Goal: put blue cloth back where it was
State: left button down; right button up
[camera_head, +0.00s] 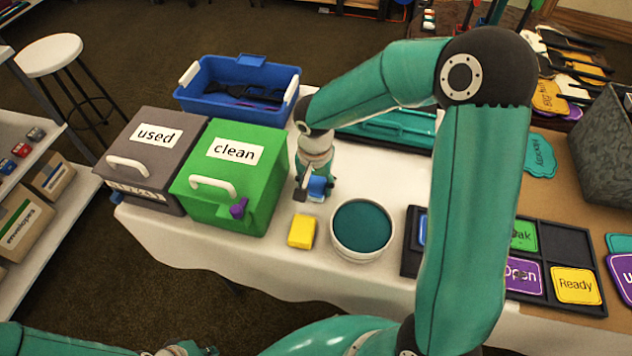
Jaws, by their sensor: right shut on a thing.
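The blue cloth (319,186) is a small folded-looking piece between the fingers of my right gripper (308,189). My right gripper is shut on it and points down over the white table, behind the yellow block (301,231) and right of the green box labelled "clean" (205,207). I cannot tell whether the cloth touches the table. My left gripper (185,349) shows only in part at the bottom edge; its fingers are not clear.
A grey box labelled "used" (125,178) stands left of the green one. A purple piece (238,208) is at the green box's front. A white bowl (364,256) with a teal inside and a black sign tray (539,233) stand to the right. A blue bin (225,107) stands behind.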

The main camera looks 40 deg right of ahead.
aim_at(315, 185)
jog(key=shift+f, duration=0.15)
jog(key=o, duration=1)
jog(key=shift+r, duration=0.2)
jog(key=r, duration=0.6)
jog(key=r+p, duration=0.1)
jog(key=r, duration=0.5)
jog(key=shift+s+a, duration=0.15)
jog(key=shift+a, duration=0.05)
